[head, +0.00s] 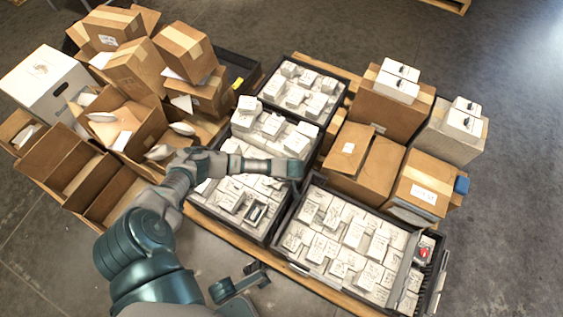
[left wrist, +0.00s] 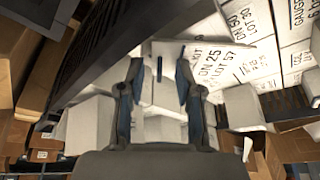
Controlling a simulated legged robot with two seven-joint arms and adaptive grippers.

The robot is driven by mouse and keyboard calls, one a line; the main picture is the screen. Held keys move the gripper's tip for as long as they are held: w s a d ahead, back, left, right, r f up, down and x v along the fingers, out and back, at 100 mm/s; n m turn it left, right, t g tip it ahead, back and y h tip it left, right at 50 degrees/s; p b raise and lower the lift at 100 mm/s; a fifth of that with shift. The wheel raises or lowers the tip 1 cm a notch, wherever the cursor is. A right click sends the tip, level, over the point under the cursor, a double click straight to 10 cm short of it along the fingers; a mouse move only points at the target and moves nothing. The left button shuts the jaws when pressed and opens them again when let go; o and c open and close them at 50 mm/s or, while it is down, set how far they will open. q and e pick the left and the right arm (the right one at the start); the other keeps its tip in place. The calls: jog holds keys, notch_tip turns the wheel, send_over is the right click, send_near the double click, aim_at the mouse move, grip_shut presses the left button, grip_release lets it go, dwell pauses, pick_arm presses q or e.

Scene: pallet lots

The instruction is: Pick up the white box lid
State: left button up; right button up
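My left gripper (left wrist: 159,72) is open in the left wrist view, with its two fingers well apart. A white box piece (left wrist: 163,92) with a dark slit lies between and behind the fingers. I cannot tell whether they touch it. A white lid face (left wrist: 225,68) printed "DN 25" and "LOT 57" lies just to the right. In the head view my left arm reaches over the middle crate of white boxes (head: 225,197); its fingers are not clear there. A teal and dark part of mine shows at the bottom; I cannot tell if it is the right gripper.
Black crates of white boxes stand on the pallet, including a front right crate (head: 335,240). Brown cartons (head: 365,165) stand to the right, with small white boxes (head: 397,85) on top. Open cartons and a large white box (head: 45,85) crowd the left. Bare floor surrounds the pallet.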

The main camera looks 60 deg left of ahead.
pick_arm(q)
jog(key=shift+r, duration=0.1)
grip_shut()
